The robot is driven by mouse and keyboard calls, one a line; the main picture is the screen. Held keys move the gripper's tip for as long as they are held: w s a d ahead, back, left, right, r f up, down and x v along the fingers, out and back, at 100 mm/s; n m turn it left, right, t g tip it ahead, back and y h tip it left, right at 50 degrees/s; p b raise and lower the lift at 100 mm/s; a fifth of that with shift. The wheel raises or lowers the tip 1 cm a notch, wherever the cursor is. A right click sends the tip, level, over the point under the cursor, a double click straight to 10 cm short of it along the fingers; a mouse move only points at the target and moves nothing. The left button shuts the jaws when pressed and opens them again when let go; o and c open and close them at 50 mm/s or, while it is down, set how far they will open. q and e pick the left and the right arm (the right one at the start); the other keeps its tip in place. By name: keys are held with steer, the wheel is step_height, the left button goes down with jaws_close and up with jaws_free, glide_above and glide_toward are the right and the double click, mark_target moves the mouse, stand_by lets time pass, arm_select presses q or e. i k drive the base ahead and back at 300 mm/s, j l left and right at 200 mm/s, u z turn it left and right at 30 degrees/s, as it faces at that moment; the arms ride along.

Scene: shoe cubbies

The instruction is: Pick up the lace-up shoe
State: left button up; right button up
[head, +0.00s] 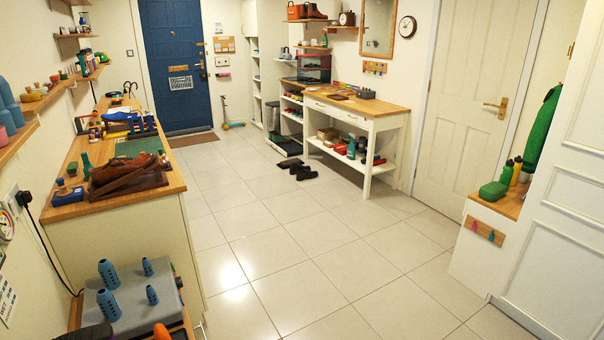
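I cannot tell for sure which item is the lace-up shoe, as no laces can be made out. Dark shoes (290,163) lie on the tiled floor in front of the right-hand bench. A brown leather item (127,178), possibly footwear or a bag, lies on the near end of the left wooden counter. More brown items (307,11), perhaps shoes, sit on the high shelf at the back. Neither of my grippers shows in the head view.
The left counter (176,184) also carries a green mat (139,147) and a blue rack. A grey box (132,299) with blue boot-shaped pieces stands low at the front left. A wooden-topped bench (357,103) stands at the back right. The tiled floor (290,240) between is clear.

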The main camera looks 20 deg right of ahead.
mark_target(300, 167)
steer(key=i+l+z, duration=0.35)
steer(key=i+l, duration=0.3)
steer(key=l, duration=0.2)
steer(key=i+l+z, duration=0.35)
steer(key=i+l, duration=0.3)
steer(key=i+u, duration=0.3)
steer(key=i, duration=0.3)
steer(key=i+l+u, duration=0.2)
steer(key=i+u, duration=0.15)
steer(key=i, duration=0.3)
steer(key=i+z, duration=0.15)
steer(key=i, duration=0.35)
steer(key=i+z, duration=0.2)
steer(key=i, duration=0.35)
steer(key=i+j+z, duration=0.15)
steer(key=i, duration=1)
steer(key=i+l+u, duration=0.1)
steer(key=i, duration=0.55)
steer(key=i+l+u, duration=0.1)
steer(key=i, duration=0.6)
steer(key=i+l, duration=0.2)
steer(key=i, duration=0.45)
